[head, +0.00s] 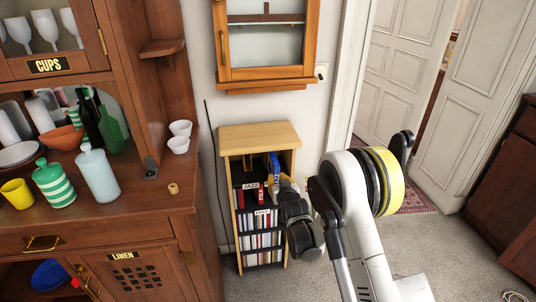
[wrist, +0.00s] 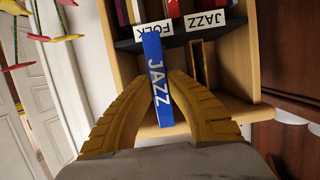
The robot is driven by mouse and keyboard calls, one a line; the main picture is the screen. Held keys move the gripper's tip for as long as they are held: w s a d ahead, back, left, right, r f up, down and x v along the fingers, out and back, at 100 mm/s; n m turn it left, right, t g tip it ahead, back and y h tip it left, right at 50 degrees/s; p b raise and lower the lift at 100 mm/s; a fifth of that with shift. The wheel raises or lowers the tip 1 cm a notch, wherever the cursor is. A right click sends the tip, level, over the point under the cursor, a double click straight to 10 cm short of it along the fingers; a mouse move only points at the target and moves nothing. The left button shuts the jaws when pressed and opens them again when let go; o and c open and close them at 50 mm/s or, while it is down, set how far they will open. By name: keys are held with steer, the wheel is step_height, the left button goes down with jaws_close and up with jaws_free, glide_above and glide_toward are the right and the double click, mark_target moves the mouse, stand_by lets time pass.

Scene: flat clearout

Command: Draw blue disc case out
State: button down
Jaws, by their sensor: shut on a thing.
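The blue disc case (wrist: 157,85) has JAZZ in white letters on its spine. In the wrist view it stands between the two yellow fingers of my gripper (wrist: 162,78), which are shut on it. In the head view the blue case (head: 273,164) shows at the upper opening of the small wooden shelf (head: 258,134), with my gripper (head: 274,182) at its lower end. The case overlaps the shelf front in the wrist view. I cannot tell whether its far end is still inside.
The shelf has JAZZ (wrist: 206,20) and FOLK (wrist: 153,30) labels and rows of disc cases (head: 262,240) below. A wooden dresser (head: 150,225) with crockery stands left. A wall cabinet (head: 266,74) hangs above. Carpeted floor (head: 440,240) is open at right.

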steer(key=shift+s+d, duration=0.3)
steer(key=shift+s, duration=0.65)
steer(key=shift+s+d, duration=0.25)
steer(key=shift+s, duration=0.65)
